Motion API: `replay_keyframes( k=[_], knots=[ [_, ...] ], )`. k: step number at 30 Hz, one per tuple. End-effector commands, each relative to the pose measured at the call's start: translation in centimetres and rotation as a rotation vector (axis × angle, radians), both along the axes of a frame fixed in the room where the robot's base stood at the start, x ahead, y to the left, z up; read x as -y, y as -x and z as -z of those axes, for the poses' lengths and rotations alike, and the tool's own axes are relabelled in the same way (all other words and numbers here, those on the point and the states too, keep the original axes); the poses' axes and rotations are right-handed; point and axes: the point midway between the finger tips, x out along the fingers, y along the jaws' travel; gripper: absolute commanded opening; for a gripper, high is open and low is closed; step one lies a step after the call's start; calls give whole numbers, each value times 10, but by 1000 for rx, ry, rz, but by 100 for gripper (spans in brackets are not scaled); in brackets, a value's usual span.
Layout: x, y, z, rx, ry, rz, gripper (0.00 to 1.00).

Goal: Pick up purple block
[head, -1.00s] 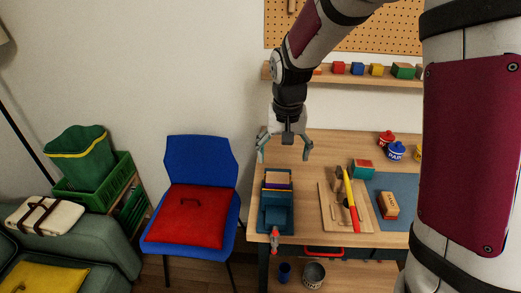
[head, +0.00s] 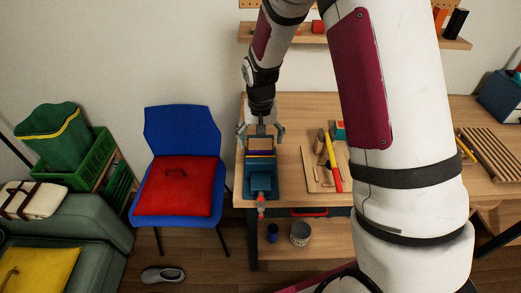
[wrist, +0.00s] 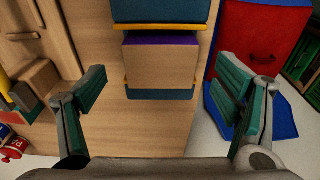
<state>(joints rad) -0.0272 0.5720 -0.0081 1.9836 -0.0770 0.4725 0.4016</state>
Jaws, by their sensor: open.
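The purple block (head: 261,153) shows as a purple band beside a tan wooden face, in a blue vise (head: 262,182) at the table's left end. In the wrist view, the purple band (wrist: 160,40) lies along the upper edge of the tan face, between two thin yellow-orange strips of the vise (wrist: 160,10). I cannot tell whether the band and the tan face are one piece. My gripper (head: 261,131) is above the vise's far end, pointing down. In the wrist view, my gripper (wrist: 162,84) is open and empty, its fingers apart on either side of the block.
A wooden board (head: 313,178) with a yellow-and-red tool (head: 332,163) lies right of the vise. A blue chair (head: 181,130) with a red cushion (head: 176,187) stands left of the table. A wall shelf (head: 290,37) is behind. My arm hides the table's middle.

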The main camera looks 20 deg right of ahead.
Motion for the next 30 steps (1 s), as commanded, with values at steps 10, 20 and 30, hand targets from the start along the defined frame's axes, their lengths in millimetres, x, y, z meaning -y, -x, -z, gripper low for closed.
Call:
replay_keyframes(
  k=[10,20,30],
  knots=[
    [1,-4,40,-2,0,-1,83],
    [1,-5,43,0,0,0,72],
    [1,-5,42,0,0,0,28]
  ],
)
